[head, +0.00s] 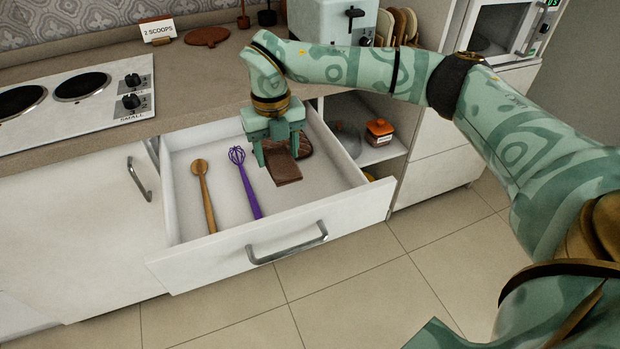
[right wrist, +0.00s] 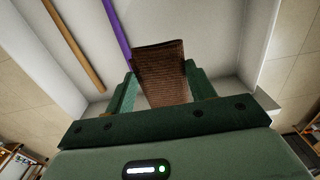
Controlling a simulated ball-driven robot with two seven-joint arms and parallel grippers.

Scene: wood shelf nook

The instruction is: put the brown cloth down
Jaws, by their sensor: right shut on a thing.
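The brown cloth (head: 284,168) is a dark brown folded strip between the fingers of my right gripper (head: 278,160), over the right part of the open drawer. In the right wrist view, the cloth (right wrist: 162,72) stands up between the two green fingers of the right gripper (right wrist: 160,88), with the white drawer floor behind it. I cannot tell whether the cloth touches the drawer floor. A darker brown rounded thing (head: 305,147) shows just behind the gripper and is partly hidden. My left gripper is not in view.
The open white drawer (head: 268,232) also holds a wooden spoon (head: 204,196) and a purple whisk (head: 245,181) on its left side. The counter with the hob (head: 70,95) is behind. An open shelf with an orange pot (head: 379,131) is right of the drawer.

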